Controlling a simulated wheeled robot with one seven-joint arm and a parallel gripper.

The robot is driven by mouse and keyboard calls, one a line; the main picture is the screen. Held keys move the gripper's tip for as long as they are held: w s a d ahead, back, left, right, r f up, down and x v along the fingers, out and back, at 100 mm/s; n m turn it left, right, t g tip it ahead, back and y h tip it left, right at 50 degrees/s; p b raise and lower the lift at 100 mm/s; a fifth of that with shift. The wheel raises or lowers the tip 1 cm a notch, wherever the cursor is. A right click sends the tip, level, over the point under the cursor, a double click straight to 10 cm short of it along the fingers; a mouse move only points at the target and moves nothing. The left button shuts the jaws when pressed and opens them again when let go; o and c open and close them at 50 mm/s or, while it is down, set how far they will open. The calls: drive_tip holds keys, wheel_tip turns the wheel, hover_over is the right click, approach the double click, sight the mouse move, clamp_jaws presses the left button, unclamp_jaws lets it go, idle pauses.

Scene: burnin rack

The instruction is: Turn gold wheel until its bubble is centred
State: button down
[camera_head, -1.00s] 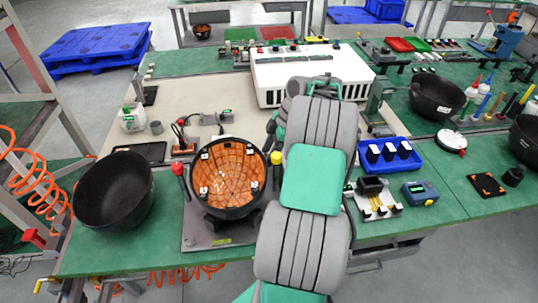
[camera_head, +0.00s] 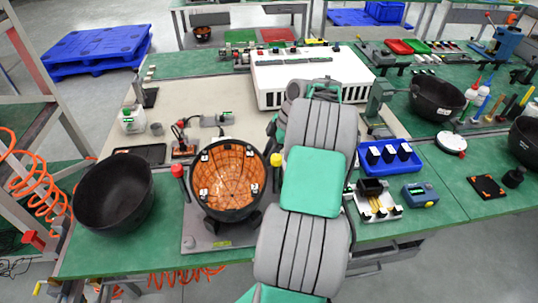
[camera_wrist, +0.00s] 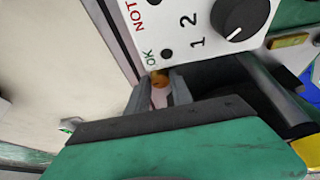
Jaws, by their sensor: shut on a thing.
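In the wrist view a small gold-brown round part (camera_wrist: 159,78), which I take to be the gold wheel, sits between my fingertips at the edge of a white panel (camera_wrist: 185,45). My gripper (camera_wrist: 160,95) is shut on it. The fingers cover most of the part, so its turn angle cannot be read. No bubble can be made out in either view. In the head view my own arm hides the gripper and the wheel, in front of the white slotted box (camera_head: 300,75).
The panel carries a black knob (camera_wrist: 240,18) and the marks 1, 2, OK and NOT, close to the fingers. On the green bench stand a black bowl (camera_head: 113,192), an orange-lined bowl (camera_head: 228,175), a blue tray (camera_head: 388,158) and a yellow-topped post (camera_head: 276,160).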

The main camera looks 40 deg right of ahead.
drive_tip(key=shift+m, duration=0.3)
drive_tip(key=shift+s+f+m+t+h+b, duration=0.1)
drive_tip(key=shift+m+t+h+b, duration=0.35)
drive_tip(key=shift+m+b, duration=0.7)
drive_tip(key=shift+a+m+t+h+b, duration=0.15)
drive_tip(key=shift+m+t+h+b, duration=0.4)
drive_tip(key=shift+m, duration=1)
drive_tip(key=c, duration=1.1)
unclamp_jaws()
drive_tip(key=shift+c, duration=0.2)
drive_tip(key=v, duration=0.8)
drive_tip(key=shift+p, duration=0.3)
